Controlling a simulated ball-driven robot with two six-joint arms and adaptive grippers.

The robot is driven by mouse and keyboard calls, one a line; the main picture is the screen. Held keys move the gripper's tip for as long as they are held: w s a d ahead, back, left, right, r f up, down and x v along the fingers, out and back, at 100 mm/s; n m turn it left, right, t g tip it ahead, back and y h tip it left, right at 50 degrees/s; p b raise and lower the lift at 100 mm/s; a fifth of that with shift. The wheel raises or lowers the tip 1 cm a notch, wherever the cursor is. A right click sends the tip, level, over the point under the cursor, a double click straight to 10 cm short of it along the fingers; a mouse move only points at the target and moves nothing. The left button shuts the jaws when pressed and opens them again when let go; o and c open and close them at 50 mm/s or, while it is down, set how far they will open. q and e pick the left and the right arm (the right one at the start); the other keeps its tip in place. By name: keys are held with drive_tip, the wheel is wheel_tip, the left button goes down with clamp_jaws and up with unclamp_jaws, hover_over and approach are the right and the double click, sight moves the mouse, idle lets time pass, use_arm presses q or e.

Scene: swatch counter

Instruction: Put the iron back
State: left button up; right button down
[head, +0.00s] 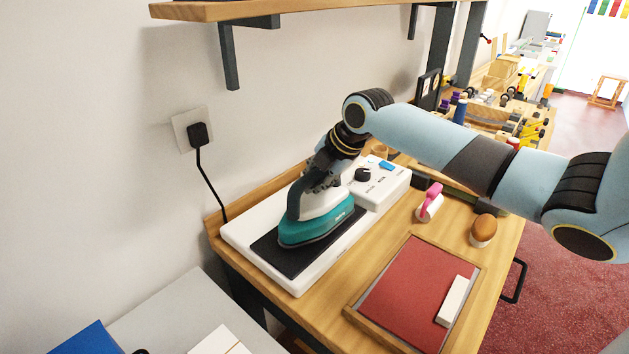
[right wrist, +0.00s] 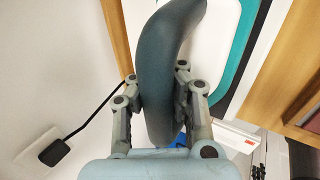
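The iron (head: 322,222), teal and white with a dark handle, is at the black pad (head: 287,263) of a white station (head: 300,284). Its sole looks level on or just over the pad; I cannot tell if they touch. My right gripper (head: 318,178) has its fingers on both sides of the handle, close against it. The right wrist view shows the curved dark handle (right wrist: 160,70) between the two fingers (right wrist: 157,100), with the teal edge of the iron beyond. My left gripper is not in view.
The station's control box (head: 385,188) has a knob and a blue switch. A red-lined tray (head: 405,290) holds a white block (head: 455,301). A pink-handled item (head: 430,203) and a brown-topped item (head: 483,230) stand on the wooden counter. A shelf (head: 290,8) overhangs. A cord runs from the wall plug (head: 197,134).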

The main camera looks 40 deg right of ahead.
drive_tip(key=shift+w+f, duration=0.1)
drive_tip(key=shift+f, duration=0.2)
drive_tip(key=c, duration=2)
unclamp_jaws()
drive_tip(key=shift+f, duration=0.25)
drive_tip(key=shift+c, duration=0.2)
drive_tip(key=o, duration=0.6)
drive_tip(key=shift+c, duration=0.2)
drive_tip(key=shift+r, duration=0.15)
drive_tip(key=v, duration=1.2)
